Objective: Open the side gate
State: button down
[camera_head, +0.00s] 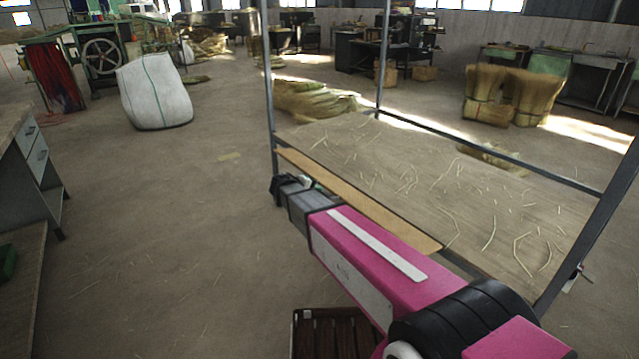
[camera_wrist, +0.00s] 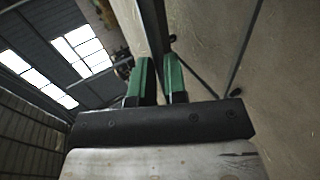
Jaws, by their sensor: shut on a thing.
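The side gate (camera_head: 360,200) appears to be the long tan board along the near-left side of a metal-framed platform (camera_head: 400,165). Its far end lies close to the frame's left post (camera_head: 268,90); whether it is latched cannot be told. My gripper (camera_head: 308,183) is at the gate's outer side, towards its far end. In the wrist view, the green fingers of my gripper (camera_wrist: 160,68) stand close together with a dark narrow bar between them. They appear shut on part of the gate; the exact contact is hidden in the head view.
Loose straw lies on the platform. A dark slatted crate (camera_head: 330,335) is on the floor beneath my arm. A workbench (camera_head: 30,180) stands at the left, and a white sack (camera_head: 155,90) stands further back. The floor between the bench and platform is mostly clear.

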jog(key=shift+s+a+f, duration=0.15)
jog(key=shift+a+f, duration=0.05)
jog(key=shift+f, duration=0.95)
jog(key=shift+s+a+f, duration=0.1)
jog(key=shift+a+f, duration=0.1)
jog(key=shift+f, duration=0.95)
jog(key=c, duration=1.2)
grip_release()
jog(key=shift+o, duration=0.2)
jog(key=v, duration=1)
jog(key=shift+s+a+r, duration=0.15)
jog(key=shift+s+a, duration=0.05)
jog(key=shift+a, duration=0.1)
